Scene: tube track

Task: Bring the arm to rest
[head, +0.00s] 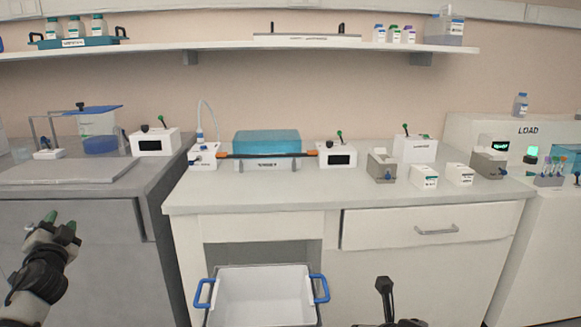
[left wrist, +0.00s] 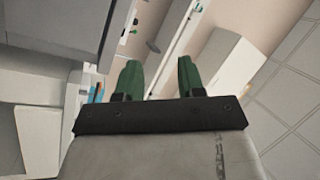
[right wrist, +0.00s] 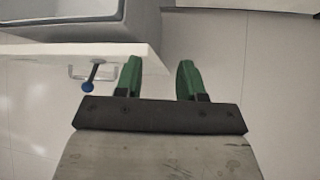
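My left gripper (head: 62,227) is at the left of the head view, in front of the grey cabinet. Its two green fingertips are apart, and the left wrist view (left wrist: 158,82) shows nothing between them. My right gripper shows in the right wrist view (right wrist: 160,82), with its green fingers apart and nothing between them. In the head view only a dark part of my right arm (head: 385,300) shows at the bottom edge; its fingertips are hidden there.
A white bin (head: 265,295) with blue handles stands low in front of the white bench (head: 340,195). The bench holds a blue-topped block (head: 267,144) and several small devices. A grey cabinet (head: 85,222) stands at left. A shelf (head: 220,47) runs above.

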